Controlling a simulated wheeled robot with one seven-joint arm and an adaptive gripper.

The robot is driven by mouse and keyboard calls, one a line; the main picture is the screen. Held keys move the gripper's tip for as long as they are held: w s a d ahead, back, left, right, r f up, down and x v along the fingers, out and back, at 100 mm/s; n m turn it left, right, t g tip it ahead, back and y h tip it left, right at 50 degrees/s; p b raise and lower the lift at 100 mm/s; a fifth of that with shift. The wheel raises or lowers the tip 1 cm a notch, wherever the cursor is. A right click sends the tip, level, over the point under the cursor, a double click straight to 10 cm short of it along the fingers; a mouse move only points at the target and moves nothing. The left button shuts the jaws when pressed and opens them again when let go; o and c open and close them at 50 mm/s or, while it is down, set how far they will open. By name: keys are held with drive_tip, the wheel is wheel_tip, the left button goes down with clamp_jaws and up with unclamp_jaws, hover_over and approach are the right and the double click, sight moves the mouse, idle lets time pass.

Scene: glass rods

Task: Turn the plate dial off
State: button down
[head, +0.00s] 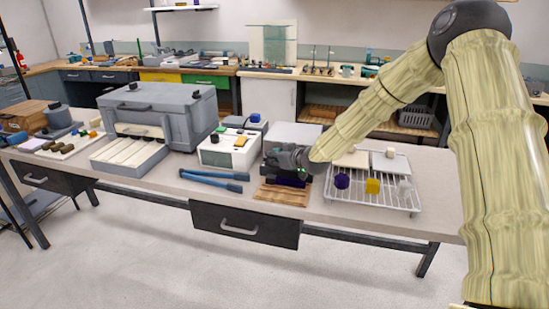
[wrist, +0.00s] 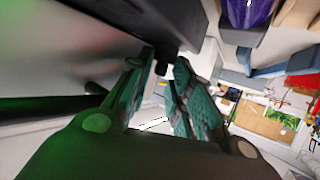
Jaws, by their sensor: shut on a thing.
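The plate (head: 294,134) is a pale grey block in the middle of the bench in the head view. My gripper (head: 290,160) is at its front side, low over the bench, and hides the dial there. In the wrist view my teal-padded fingers (wrist: 166,66) are close together just below a dark housing (wrist: 135,18). They are shut on a small black knob, the plate dial (wrist: 161,69), which shows only partly between the fingertips. I cannot tell how far the dial is turned.
A wooden board (head: 281,195) lies below my gripper. To the right is a wire rack (head: 358,202) with purple and yellow pieces. To the left are a white control box (head: 213,158), blue-handled tongs (head: 210,175) and a grey furnace (head: 200,120).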

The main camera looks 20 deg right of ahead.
drive_tip(key=shift+w+d+r+n+y, duration=0.1)
drive_tip(key=shift+w+r+n+y, duration=0.1)
drive_tip(key=shift+r+n+y, duration=0.15)
idle(0.3)
drive_tip(key=c, duration=1.7)
unclamp_jaws()
drive_tip(key=shift+o, duration=0.9)
drive_tip(key=shift+w+f, duration=0.1)
drive_tip(key=shift+f, duration=0.15)
drive_tip(key=shift+s, duration=0.2)
drive_tip(key=shift+v, duration=3.85)
drive_tip(key=shift+r, duration=0.1)
